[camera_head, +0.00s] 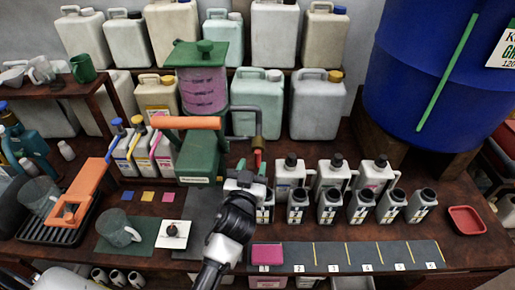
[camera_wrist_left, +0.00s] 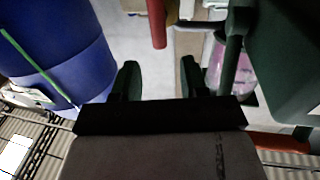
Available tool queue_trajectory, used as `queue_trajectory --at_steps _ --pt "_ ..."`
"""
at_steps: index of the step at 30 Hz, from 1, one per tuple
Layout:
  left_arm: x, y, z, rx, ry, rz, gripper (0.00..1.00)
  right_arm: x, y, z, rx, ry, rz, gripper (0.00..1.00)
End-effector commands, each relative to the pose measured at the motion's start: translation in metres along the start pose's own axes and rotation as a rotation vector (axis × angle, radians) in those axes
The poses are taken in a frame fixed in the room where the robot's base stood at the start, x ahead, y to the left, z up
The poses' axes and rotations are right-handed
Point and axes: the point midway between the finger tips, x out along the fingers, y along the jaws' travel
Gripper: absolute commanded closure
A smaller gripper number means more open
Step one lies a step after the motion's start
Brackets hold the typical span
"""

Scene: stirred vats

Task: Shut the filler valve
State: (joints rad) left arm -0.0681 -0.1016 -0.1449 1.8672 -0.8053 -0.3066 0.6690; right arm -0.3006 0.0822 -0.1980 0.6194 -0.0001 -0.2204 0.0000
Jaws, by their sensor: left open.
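The filler is a green machine (camera_head: 198,158) with a clear tank of pink liquid (camera_head: 203,90) and an orange bar handle (camera_head: 186,122). A grey pipe (camera_head: 245,109) leads right from it to a small red part (camera_head: 257,158), which may be the valve lever. My left gripper (camera_head: 252,167) is open just below the red part, to the right of the green body. In the left wrist view the red part (camera_wrist_left: 157,22) shows beyond and between the open fingertips (camera_wrist_left: 158,68), apart from them. My right gripper is not in view.
Several grey bottles (camera_head: 330,207) and white jugs (camera_head: 334,177) stand close to the right of my gripper. A numbered grey mat (camera_head: 345,256) holds a pink block (camera_head: 267,254). A blue barrel (camera_head: 420,80) is at the right. A glass jug (camera_head: 118,228) stands at the left.

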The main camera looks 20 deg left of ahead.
Motion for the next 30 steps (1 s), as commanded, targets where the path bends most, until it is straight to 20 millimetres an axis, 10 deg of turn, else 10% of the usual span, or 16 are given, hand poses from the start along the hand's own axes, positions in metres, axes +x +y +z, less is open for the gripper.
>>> queue_trajectory --at_steps 9,22,30 --pt "0.053 0.000 -0.001 0.002 -0.001 0.000 0.56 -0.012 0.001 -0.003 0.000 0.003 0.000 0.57" --pt "0.064 -0.001 0.001 0.001 -0.003 -0.001 0.56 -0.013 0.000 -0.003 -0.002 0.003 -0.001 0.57" --pt "0.064 -0.001 0.001 0.001 -0.003 -0.001 0.94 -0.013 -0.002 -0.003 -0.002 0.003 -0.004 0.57"
